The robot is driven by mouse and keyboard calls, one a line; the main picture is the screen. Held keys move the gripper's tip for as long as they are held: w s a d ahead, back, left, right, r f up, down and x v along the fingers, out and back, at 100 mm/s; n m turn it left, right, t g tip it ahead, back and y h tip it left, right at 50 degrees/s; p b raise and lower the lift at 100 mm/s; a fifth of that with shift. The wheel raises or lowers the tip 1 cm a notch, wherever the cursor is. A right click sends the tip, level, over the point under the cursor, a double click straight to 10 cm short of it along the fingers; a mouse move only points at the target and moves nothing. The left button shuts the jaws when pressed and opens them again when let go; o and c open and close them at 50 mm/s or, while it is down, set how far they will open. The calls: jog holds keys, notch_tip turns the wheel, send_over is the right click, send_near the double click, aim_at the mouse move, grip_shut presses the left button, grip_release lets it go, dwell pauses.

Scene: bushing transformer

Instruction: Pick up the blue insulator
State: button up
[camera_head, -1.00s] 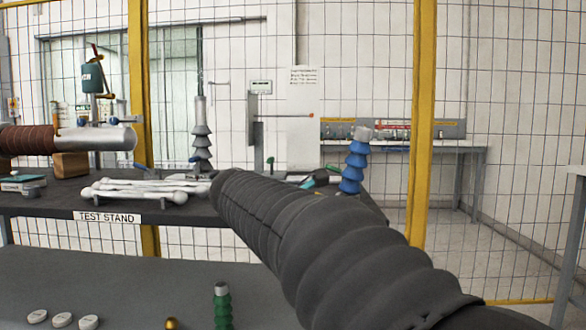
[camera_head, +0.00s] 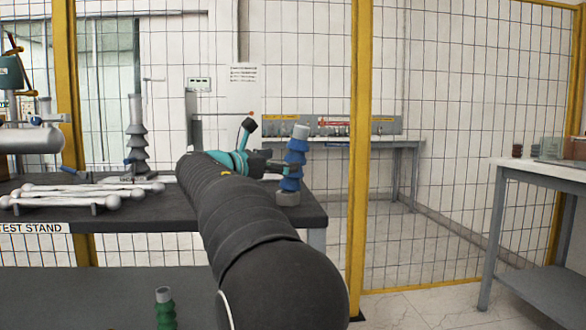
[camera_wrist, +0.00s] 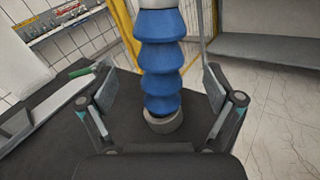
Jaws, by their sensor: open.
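The blue insulator (camera_head: 293,164) stands upright near the right end of the dark test stand table (camera_head: 310,215). It has a ribbed blue body, a pale top and a grey base. In the wrist view the blue insulator (camera_wrist: 161,62) stands between the two fingers of my gripper (camera_wrist: 166,98), which are spread apart on either side of it with gaps. My gripper (camera_head: 279,168) is level with the insulator's middle in the head view, at its left side. My arm hides part of the table.
White rods (camera_head: 80,194) lie on the table at left, with a grey ribbed insulator (camera_head: 136,140) behind them. A green insulator (camera_head: 165,310) stands on the lower front surface. A yellow post (camera_head: 361,150) and mesh fence rise beyond. Another table (camera_head: 545,172) stands at right.

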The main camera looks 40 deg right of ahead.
aim_at(296, 157)
jog(key=shift+w+d+r, duration=0.1)
jog(key=shift+w+d, duration=0.1)
jog(key=shift+d, duration=1.2)
jog(key=shift+w+d+r, duration=0.1)
jog(key=shift+w+d, duration=0.05)
jog(key=shift+d, duration=1.25)
jog(key=c, duration=1.7)
